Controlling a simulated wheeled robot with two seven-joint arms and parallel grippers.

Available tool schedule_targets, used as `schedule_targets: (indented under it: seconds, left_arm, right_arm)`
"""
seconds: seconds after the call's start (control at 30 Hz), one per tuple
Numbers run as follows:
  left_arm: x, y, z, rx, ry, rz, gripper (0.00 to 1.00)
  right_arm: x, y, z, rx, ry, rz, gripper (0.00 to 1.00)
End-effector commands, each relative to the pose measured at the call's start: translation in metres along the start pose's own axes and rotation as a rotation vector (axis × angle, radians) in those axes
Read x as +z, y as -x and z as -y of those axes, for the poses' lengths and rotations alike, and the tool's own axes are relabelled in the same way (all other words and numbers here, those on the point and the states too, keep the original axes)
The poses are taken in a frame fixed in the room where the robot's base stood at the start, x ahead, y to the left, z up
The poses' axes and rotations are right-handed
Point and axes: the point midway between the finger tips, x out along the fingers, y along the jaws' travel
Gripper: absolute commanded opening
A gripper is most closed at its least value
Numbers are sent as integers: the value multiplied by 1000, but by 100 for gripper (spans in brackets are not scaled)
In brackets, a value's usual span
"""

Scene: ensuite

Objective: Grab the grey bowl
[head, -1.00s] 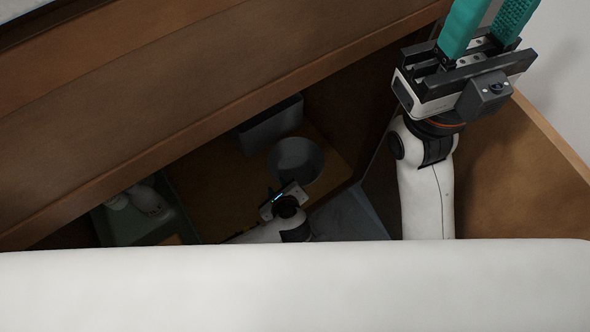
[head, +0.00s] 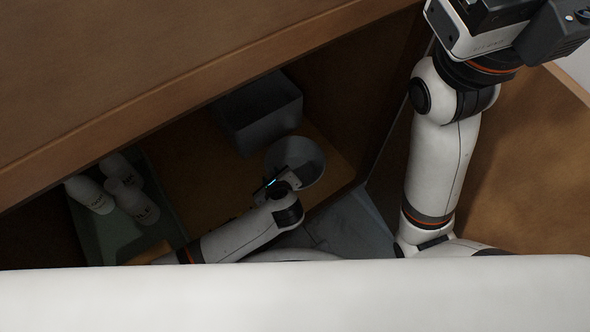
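The grey bowl (head: 303,152) is on the brown board inside the cabinet, in front of a grey box. My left gripper (head: 284,182) is at the bowl's near left side and covers part of it. Its fingers are too dark and hidden to tell whether they are open or shut, or whether they touch the bowl. My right gripper (head: 497,28) is at the top right, with only its body in view and its fingers beyond the picture's edge. It is well away from the bowl.
A grey open box (head: 258,112) stands right behind the bowl. A green tray (head: 103,235) with several white bottles (head: 128,200) is at the left. The wooden cabinet top (head: 150,70) overhangs the space, and an open door panel (head: 530,170) is at the right.

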Motion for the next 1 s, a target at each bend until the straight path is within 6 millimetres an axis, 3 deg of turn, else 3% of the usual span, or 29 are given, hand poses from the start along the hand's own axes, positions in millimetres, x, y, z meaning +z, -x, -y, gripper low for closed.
schedule_targets:
  seconds: [0.17,0.37,0.93,1.0]
  left_arm:
    - [0,0,0,0,0,0,29]
    - [0,0,0,0,0,0,0]
    - [-8,4,-1,-1,0,-1,0]
    - [-14,5,-2,-1,0,-2,0]
  right_arm:
    - [0,-1,0,0,0,0,36]
    - [0,0,0,0,0,0,36]
    - [-1,-7,2,-3,-2,2,36]
    - [-8,3,3,-14,-5,-39,36]
